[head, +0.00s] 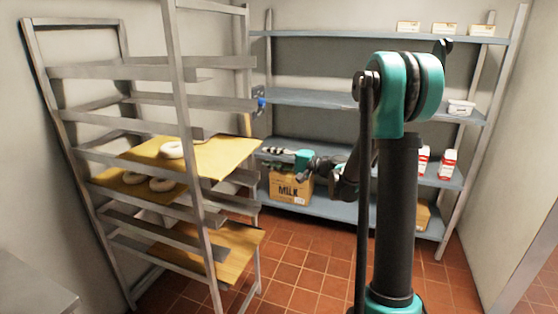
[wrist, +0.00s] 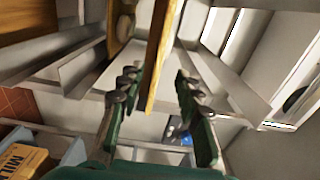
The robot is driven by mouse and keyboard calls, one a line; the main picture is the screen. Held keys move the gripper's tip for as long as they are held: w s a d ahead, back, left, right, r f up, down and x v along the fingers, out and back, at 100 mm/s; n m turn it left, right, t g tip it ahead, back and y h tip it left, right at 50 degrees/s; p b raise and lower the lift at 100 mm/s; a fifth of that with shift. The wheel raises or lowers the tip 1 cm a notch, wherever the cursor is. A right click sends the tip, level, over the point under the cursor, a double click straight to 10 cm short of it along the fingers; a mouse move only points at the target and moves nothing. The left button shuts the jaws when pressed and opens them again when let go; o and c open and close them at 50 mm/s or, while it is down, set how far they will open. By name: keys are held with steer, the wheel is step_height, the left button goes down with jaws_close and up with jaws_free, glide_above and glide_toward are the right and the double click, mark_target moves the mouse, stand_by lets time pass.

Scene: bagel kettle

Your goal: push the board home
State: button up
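In the wrist view, my gripper (wrist: 158,82) is open. A wooden edge (wrist: 160,60) shows in the gap between the fingertips, with clear space on the right side; contact cannot be told. A second board (head: 238,250) lies lower in the rack, also sticking out to the right.
Blue-grey shelves (head: 310,98) stand along the back wall, with a MILK box (head: 290,188), red-and-white cartons (head: 447,163) and a white tub (head: 461,107). Red tile floor (head: 300,262) is open between rack and shelves. A grey surface (head: 30,290) is at lower left.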

mark_target(250, 154)
steer(key=shift+x, duration=4.8)
jaws_close()
